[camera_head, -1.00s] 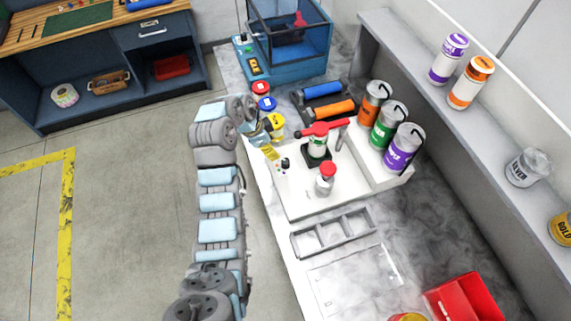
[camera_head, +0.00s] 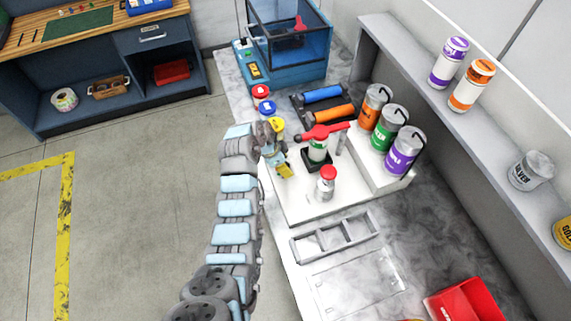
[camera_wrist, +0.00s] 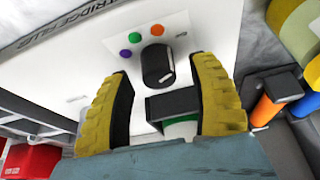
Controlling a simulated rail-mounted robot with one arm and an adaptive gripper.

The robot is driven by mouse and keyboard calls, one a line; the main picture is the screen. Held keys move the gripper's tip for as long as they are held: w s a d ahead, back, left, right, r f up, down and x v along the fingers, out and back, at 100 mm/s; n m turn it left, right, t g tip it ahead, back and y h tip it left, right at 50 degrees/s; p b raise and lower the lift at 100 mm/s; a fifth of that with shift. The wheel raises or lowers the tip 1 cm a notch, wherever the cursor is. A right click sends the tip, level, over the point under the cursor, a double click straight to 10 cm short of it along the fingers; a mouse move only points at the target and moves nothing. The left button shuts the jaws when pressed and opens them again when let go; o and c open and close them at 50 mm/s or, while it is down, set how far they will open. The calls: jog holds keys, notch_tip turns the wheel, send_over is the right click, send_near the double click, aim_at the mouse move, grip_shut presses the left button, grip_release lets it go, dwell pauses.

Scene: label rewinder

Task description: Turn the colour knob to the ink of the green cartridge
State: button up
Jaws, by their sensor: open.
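The colour knob (camera_wrist: 155,63) is black and round, on the white front panel of the cartridge filler (camera_wrist: 60,85). A white mark shows at its lower right edge. Purple (camera_wrist: 125,53), green (camera_wrist: 135,38) and orange (camera_wrist: 157,30) dots lie around its upper left side. My gripper (camera_wrist: 161,76) is open, with its yellow fingers either side of the knob in the picture; I cannot tell whether they touch it. In the head view, my gripper (camera_head: 283,170) is at the filler's left side and hides the knob. A green-banded white cartridge (camera_head: 318,151) stands under the red lever (camera_head: 325,131).
Orange (camera_head: 373,105), green (camera_head: 388,129) and purple (camera_head: 403,152) canisters stand behind on the filler. A red-capped white bottle (camera_head: 327,183) stands near my gripper. A grey rack (camera_head: 333,236) and a red bin (camera_head: 465,302) are nearer the front.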

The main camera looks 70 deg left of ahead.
jog(key=shift+w+f, duration=0.1)
jog(key=shift+f, duration=0.2)
grip_shut()
